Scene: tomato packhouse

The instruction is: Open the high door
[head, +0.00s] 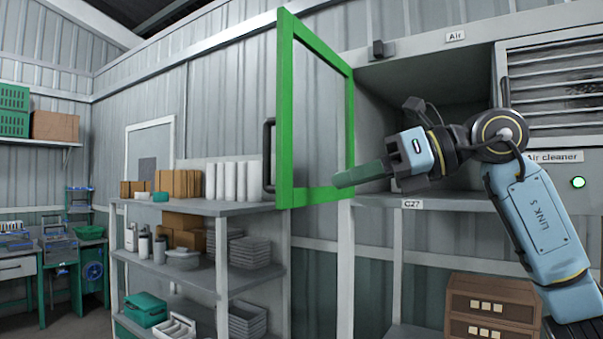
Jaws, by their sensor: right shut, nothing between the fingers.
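The high door (285,110) is a green frame around a clear pane. It stands swung out to the left of an open wall cupboard (430,85). Its dark handle (268,155) shows at the door's left edge, on the far side. My right gripper (338,180) is shut and empty, its green fingers pointing left. The fingertips overlap the lower hinge-side part of the door frame in the picture; I cannot tell whether they touch it. My left gripper is not in view.
A grey shelf rack (230,207) with boxes, white rolls and stacked trays stands below and left of the door. An air cleaner grille (560,85) is at the right. A brown drawer cabinet (492,300) sits below the cupboard.

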